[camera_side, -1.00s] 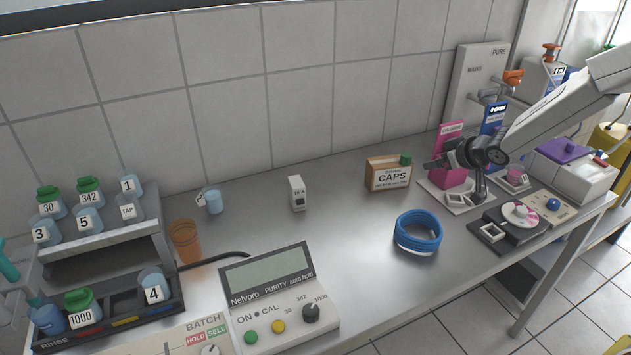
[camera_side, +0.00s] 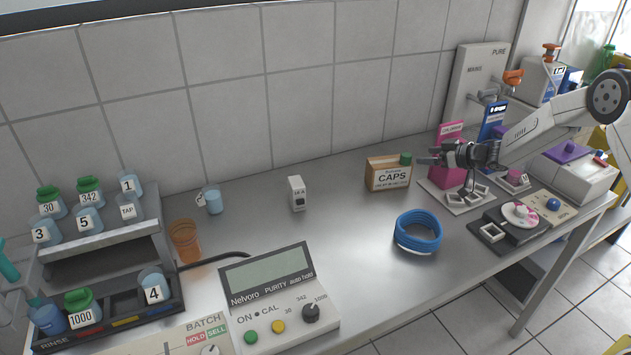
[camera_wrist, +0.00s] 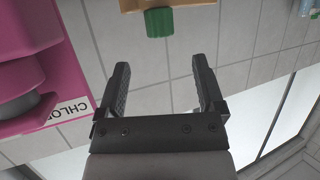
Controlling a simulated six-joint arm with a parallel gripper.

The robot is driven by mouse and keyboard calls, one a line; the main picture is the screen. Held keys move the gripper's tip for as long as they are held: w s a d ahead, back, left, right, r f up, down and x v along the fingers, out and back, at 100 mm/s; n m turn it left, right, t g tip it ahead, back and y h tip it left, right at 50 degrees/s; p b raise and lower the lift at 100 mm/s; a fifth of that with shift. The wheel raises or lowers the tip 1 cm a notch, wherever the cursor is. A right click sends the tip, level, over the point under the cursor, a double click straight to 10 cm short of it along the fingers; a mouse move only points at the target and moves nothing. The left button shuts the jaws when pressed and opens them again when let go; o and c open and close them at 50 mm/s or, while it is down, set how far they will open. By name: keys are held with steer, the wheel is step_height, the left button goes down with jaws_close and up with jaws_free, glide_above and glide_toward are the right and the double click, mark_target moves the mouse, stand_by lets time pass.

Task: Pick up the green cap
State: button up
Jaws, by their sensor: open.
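The green cap (camera_side: 406,158) sits on the top right corner of the brown CAPS box (camera_side: 391,178) in the side view. In the wrist view the green cap (camera_wrist: 159,22) shows at the top, ahead of the fingers and roughly in line with the gap between them. My gripper (camera_side: 427,156) is to the right of the box, level with the cap, its fingers pointing left towards it. In the wrist view my gripper (camera_wrist: 158,82) is open, with nothing between its fingers. The cap and fingers are apart.
A pink Chlorine stand (camera_side: 452,172) is just below and behind my gripper; its pink body (camera_wrist: 25,65) fills the left of the wrist view. A blue coil (camera_side: 418,232) lies in front of the box. The bench left of the box is clear up to a small white device (camera_side: 297,193).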

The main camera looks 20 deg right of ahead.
mark_target(410, 156)
steer(key=shift+x, duration=1.2)
steer(key=shift+f, duration=0.1)
steer(key=shift+x, duration=2.55)
steer(key=shift+f, duration=0.1)
jaws_close()
